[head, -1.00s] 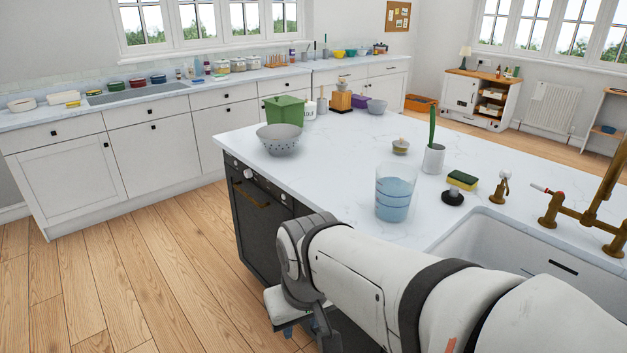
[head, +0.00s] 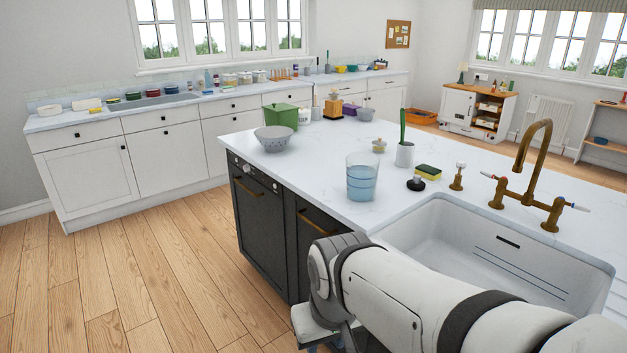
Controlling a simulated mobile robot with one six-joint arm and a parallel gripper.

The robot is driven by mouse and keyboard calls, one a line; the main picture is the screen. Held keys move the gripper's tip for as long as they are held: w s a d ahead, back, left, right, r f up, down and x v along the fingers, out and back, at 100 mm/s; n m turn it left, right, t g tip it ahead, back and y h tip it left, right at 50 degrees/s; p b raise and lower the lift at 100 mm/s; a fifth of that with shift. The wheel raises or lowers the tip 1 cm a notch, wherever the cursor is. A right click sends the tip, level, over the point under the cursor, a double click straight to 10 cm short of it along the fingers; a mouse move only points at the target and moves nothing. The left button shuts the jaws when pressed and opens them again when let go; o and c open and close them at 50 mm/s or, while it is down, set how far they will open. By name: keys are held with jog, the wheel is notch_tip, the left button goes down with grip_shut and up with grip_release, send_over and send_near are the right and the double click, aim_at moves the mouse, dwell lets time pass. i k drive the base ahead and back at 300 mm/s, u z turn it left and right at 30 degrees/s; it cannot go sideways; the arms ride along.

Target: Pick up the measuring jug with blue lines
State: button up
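The measuring jug with blue lines (head: 362,178) stands upright on the white island worktop in the head view, near the front edge and left of the sink. It looks clear and blue-tinted, with lines around its side. My arm reaches in from the lower right, below and in front of the jug. My gripper (head: 318,343) is at the bottom of the view, beside the island's front and below worktop height, apart from the jug. Its fingers are mostly cut off and hidden, so its opening does not show.
Near the jug stand a black stopper (head: 416,184), a sponge (head: 428,172), a white pot (head: 404,155) with a green handle, and a small lidded pot (head: 379,146). The sink (head: 470,250) and brass tap (head: 535,165) are to the right. A colander (head: 273,138) is farther left.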

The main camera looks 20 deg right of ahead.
aim_at(362, 167)
jog(key=i, duration=1)
jog(key=z, duration=0.05)
